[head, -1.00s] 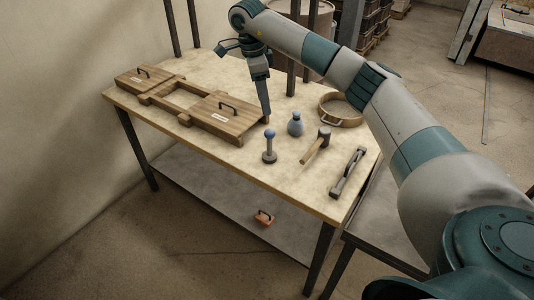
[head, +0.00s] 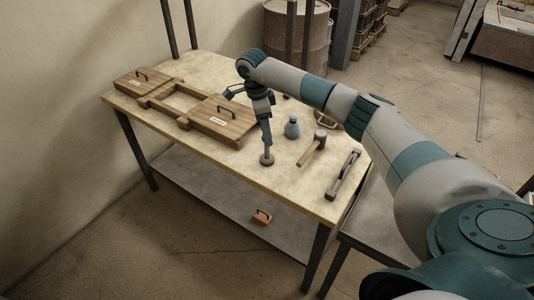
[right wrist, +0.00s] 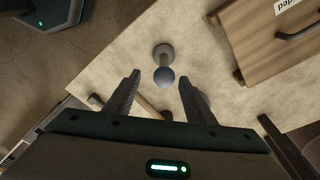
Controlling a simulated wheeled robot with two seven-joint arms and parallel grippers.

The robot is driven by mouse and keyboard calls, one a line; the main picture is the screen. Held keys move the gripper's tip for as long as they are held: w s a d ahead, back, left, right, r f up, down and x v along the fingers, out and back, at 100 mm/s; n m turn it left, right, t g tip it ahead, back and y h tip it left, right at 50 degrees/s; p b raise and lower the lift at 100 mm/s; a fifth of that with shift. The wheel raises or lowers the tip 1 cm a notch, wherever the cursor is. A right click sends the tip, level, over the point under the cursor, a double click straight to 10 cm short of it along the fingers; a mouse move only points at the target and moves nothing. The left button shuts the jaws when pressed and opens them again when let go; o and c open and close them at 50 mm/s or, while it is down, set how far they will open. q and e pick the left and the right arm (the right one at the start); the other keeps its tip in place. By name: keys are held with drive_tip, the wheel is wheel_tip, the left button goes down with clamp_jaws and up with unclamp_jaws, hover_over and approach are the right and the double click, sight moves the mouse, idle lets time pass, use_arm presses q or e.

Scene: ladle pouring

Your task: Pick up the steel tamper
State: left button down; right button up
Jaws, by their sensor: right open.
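The steel tamper (head: 267,160) stands upright near the front edge of the table. In the head view its round base shows, while my gripper and wrist hide its upper part. In the right wrist view the tamper (right wrist: 163,52) shows its round base, neck and blue knob (right wrist: 164,77). My right gripper (head: 267,143) is directly over the tamper, pointing down. In the right wrist view my right gripper (right wrist: 159,82) is open, with the blue knob in line with the gap between its fingertips. Whether a finger touches it I cannot tell. My left gripper is not in view.
A blue-grey bottle (head: 292,128), a mallet (head: 312,148) and a long metal tool with a handle (head: 344,174) lie or stand to the right. Wooden frames with handled lids (head: 221,119) fill the left. A round wooden sieve is partly hidden behind my arm. Bare tabletop (head: 220,158) lies left of the tamper.

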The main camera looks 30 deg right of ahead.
sight(269, 157)
drive_tip(key=shift+d+f, duration=0.1)
drive_tip(key=shift+f, duration=0.8)
drive_tip(key=shift+d+f+p, duration=0.1)
drive_tip(key=shift+f+p, duration=0.3)
drive_tip(key=shift+p, duration=0.3)
drive_tip(key=f+p, duration=0.1)
drive_tip(key=f, duration=0.2)
drive_tip(key=shift+w+d+p, duration=0.1)
drive_tip(key=shift+d+p, duration=0.25)
drive_tip(key=shift+d+f, duration=0.1)
drive_tip(key=shift+f, duration=0.55)
